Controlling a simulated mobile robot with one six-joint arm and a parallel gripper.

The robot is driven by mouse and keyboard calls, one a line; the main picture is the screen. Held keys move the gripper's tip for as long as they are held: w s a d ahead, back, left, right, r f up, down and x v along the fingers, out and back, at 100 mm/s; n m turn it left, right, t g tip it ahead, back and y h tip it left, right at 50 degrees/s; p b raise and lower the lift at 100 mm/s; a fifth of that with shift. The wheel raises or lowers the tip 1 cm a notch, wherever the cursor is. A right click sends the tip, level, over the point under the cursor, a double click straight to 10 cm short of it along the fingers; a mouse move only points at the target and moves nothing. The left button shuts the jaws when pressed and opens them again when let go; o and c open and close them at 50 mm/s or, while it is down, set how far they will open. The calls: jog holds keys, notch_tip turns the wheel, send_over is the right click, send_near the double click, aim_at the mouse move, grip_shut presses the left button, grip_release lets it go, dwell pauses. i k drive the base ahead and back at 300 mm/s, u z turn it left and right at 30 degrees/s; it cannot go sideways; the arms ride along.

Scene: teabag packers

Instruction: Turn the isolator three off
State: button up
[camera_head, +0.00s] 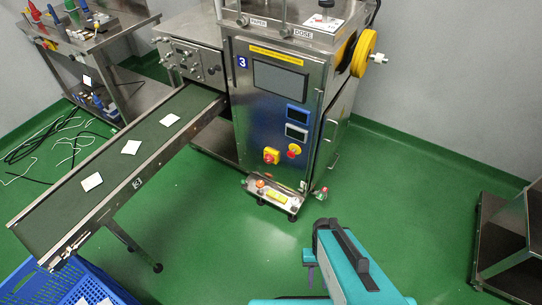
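The steel machine marked 3 (285,125) stands at the back centre. Low on its front is a yellow switch plate with a red knob, which looks like the isolator (271,156). The angle of its knob is too small to read. A second yellow and red control (293,150) sits just to its right and looks like a push button. My teal arm shows at the bottom, in front of the machine and apart from it. My gripper cannot be made out.
A green conveyor (110,165) with several white packets runs from the machine to the lower left. A small steel tray (272,194) juts from the machine's base. A blue crate (60,285) is at lower left, a dark-sided stand (505,240) at right. Green floor between is clear.

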aim_at(269, 158)
jog(key=z, duration=0.9)
jog(key=k, duration=0.15)
jog(key=u, duration=3.2)
jog(key=i, duration=0.35)
jog(key=u, duration=0.15)
